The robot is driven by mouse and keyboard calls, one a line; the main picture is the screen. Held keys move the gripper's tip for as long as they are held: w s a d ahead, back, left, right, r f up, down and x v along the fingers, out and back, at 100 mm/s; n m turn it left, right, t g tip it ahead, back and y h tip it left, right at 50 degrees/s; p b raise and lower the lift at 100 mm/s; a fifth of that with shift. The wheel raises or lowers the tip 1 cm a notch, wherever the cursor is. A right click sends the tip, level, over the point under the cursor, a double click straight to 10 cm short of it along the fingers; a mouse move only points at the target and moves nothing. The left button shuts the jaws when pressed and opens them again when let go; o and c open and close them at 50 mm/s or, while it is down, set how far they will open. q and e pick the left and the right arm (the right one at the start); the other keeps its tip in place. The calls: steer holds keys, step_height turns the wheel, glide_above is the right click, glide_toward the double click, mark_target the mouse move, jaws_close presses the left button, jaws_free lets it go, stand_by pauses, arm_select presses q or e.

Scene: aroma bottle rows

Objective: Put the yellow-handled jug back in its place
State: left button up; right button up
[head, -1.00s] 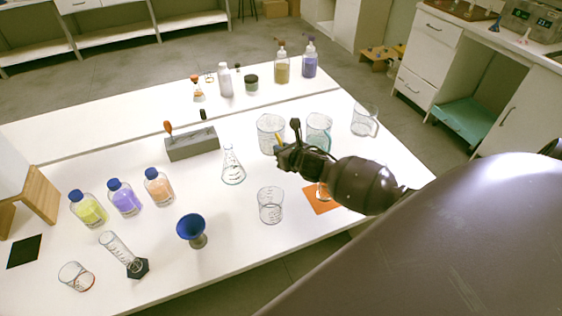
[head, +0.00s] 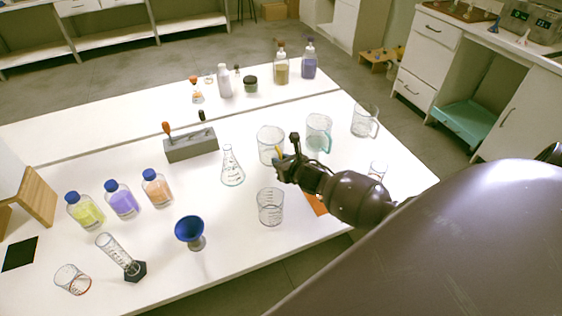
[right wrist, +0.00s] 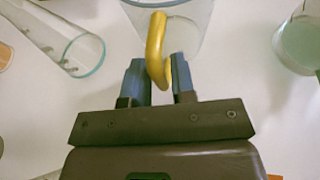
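The clear jug (head: 270,138) with the yellow handle is in the back right part of the white table in the head view. My right gripper (head: 281,166) is at its near side, and the arm hides part of the surroundings. In the right wrist view the yellow handle (right wrist: 157,45) sits between the two blue fingers (right wrist: 160,82), which are close around it. The jug's wall (right wrist: 185,20) is just beyond. I cannot tell whether its base touches the table. My left gripper is not in view.
A teal-tinted jug (head: 319,130) and a clear jug (head: 364,121) stand to the right. A conical flask (head: 232,168) is to the left and a beaker (head: 270,207) is nearer. An orange mat (head: 315,204) is partly hidden by my arm. The front table edge is mostly clear.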

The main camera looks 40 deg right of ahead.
steer(key=shift+o, duration=1.1)
